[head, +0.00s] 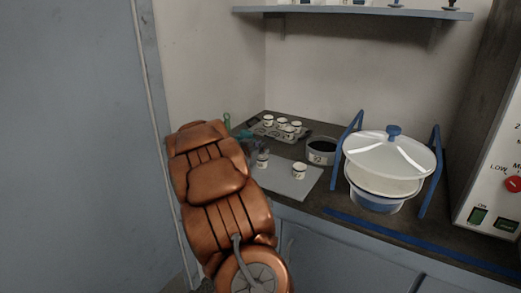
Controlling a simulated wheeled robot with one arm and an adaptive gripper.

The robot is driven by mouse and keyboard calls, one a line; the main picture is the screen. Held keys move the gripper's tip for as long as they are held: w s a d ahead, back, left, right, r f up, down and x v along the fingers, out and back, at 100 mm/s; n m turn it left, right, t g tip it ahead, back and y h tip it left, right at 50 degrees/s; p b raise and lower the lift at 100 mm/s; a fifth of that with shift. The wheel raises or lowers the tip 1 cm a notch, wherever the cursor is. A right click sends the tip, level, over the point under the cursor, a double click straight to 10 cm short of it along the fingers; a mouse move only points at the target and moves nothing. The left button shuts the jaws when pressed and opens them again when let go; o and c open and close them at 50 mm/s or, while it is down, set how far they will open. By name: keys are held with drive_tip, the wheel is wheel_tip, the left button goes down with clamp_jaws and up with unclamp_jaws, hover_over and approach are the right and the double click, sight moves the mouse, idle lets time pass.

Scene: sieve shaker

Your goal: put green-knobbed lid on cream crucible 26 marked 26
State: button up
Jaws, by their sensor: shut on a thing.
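My gripper (259,150) is small and dark in the head view, just past the end of my copper-coloured arm. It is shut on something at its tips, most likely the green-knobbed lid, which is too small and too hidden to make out. A small cream crucible (262,161) stands directly below the gripper on a grey board; I cannot tell whether lid and crucible touch. A second cream crucible (299,170) stands upright on the board to the right, apart from the gripper. Both carry dark marks, but I cannot read the numbers.
A tray (259,131) with several small crucibles lies behind the grey board (294,186). A dark-filled round pot (321,151) stands right of it. A large white-lidded sieve shaker (388,165) between blue posts and a control panel (497,190) fill the right. A shelf (350,12) hangs above.

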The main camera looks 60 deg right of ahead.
drive_tip(key=shift+f, duration=0.4)
drive_tip(key=shift+s+f, duration=0.1)
drive_tip(key=shift+f, duration=0.5)
drive_tip(key=o, duration=0.8)
drive_tip(key=shift+a+f, duration=0.1)
drive_tip(key=shift+f, duration=0.15)
drive_tip(key=shift+r, duration=0.1)
drive_tip(key=shift+r, duration=0.25)
drive_tip(key=shift+a+r, duration=0.2)
drive_tip(key=shift+r, duration=0.1)
drive_tip(key=a, duration=0.3)
drive_tip(key=a+r, duration=0.1)
drive_tip(key=a, duration=0.3)
drive_tip(key=a+r, duration=0.1)
drive_tip(key=a, duration=0.3)
drive_tip(key=shift+s+a+r, duration=0.15)
drive_tip(key=shift+s, duration=0.25)
